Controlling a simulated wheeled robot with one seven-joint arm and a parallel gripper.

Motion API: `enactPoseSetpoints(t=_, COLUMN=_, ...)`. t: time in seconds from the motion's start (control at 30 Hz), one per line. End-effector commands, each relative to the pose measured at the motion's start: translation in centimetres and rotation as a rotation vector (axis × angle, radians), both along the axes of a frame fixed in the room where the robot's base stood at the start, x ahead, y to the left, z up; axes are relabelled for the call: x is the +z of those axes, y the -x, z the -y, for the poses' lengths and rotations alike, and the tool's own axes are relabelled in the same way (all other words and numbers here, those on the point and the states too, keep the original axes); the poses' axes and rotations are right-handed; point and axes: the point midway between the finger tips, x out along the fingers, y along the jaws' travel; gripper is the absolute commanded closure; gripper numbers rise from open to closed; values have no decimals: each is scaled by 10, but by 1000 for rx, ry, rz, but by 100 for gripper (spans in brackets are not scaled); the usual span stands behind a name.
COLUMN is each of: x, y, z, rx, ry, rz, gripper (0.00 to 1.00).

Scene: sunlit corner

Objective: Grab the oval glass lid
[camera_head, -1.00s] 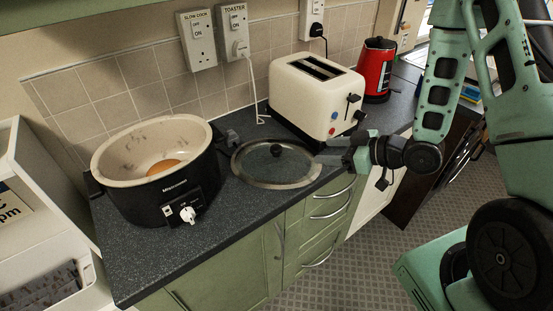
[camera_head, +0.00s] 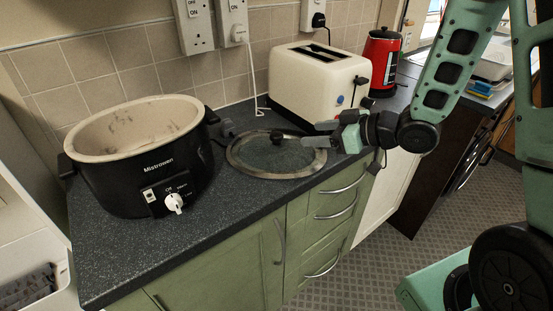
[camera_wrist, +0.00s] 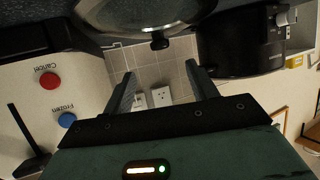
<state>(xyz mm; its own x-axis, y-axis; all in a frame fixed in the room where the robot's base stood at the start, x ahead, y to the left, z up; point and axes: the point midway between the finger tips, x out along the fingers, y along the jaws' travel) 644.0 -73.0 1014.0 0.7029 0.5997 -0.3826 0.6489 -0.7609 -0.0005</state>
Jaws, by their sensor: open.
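The oval glass lid (camera_head: 262,160) lies flat on the dark counter between the slow cooker and the toaster. It has a metal rim and a black knob (camera_head: 277,138) on top. My gripper (camera_head: 313,133) is open and empty over the lid's right part, with its fingertips pointing left at the knob and apart from it. In the wrist view the lid (camera_wrist: 140,14) shows at the top, partly cut off. Its knob stands in front of the gap between the two fingers (camera_wrist: 160,72).
The black slow cooker (camera_head: 150,165) with a cream pot stands left of the lid. A cream toaster (camera_head: 310,85) stands close behind and right of it, near my gripper. A red kettle (camera_head: 382,62) is farther right. Clear counter (camera_head: 215,215) lies in front.

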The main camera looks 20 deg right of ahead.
Motion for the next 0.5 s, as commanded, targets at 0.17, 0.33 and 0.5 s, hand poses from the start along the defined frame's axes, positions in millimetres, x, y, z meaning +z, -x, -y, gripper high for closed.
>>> enactPoseSetpoints(t=0.17, x=-12, y=-23, z=-21, rx=6, ry=0, rz=-2, gripper=42)
enactPoseSetpoints(t=0.33, x=-22, y=-43, z=-38, rx=5, ry=0, rz=-1, gripper=42)
enactPoseSetpoints(t=0.5, x=-27, y=-51, z=-45, rx=2, ry=0, rz=0, gripper=42)
